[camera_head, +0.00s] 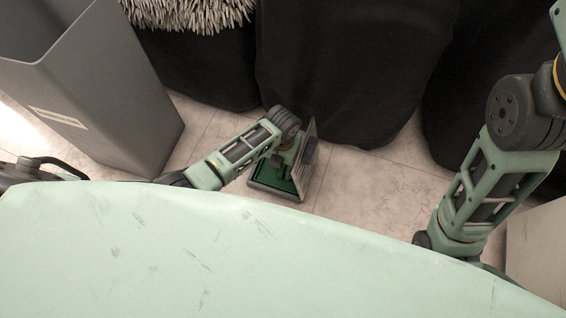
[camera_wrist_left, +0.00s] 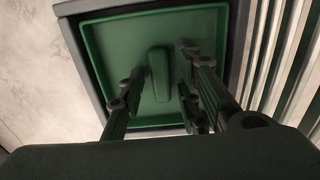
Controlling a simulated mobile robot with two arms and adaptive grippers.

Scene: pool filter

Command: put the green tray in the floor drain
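The green tray (camera_wrist_left: 115,45) is square, with a raised bar handle (camera_wrist_left: 158,74) in its middle. It sits inside the grey square frame of the floor drain (camera_wrist_left: 77,45); in the head view the tray (camera_head: 271,177) and the drain frame (camera_head: 275,194) show low on the floor. My left gripper (camera_wrist_left: 160,78) is over the tray, its fingers apart on either side of the handle, with gaps visible. In the head view my left arm covers part of the tray. My right arm is at the right, but its gripper is out of view.
The drain's slatted cover (camera_wrist_left: 275,60) stands raised at the tray's right side; it also shows in the head view (camera_head: 309,150). A tall grey bin (camera_head: 100,90) stands at the left. Black-draped furniture (camera_head: 350,70) is behind. Tiled floor (camera_head: 370,190) right of the drain is clear.

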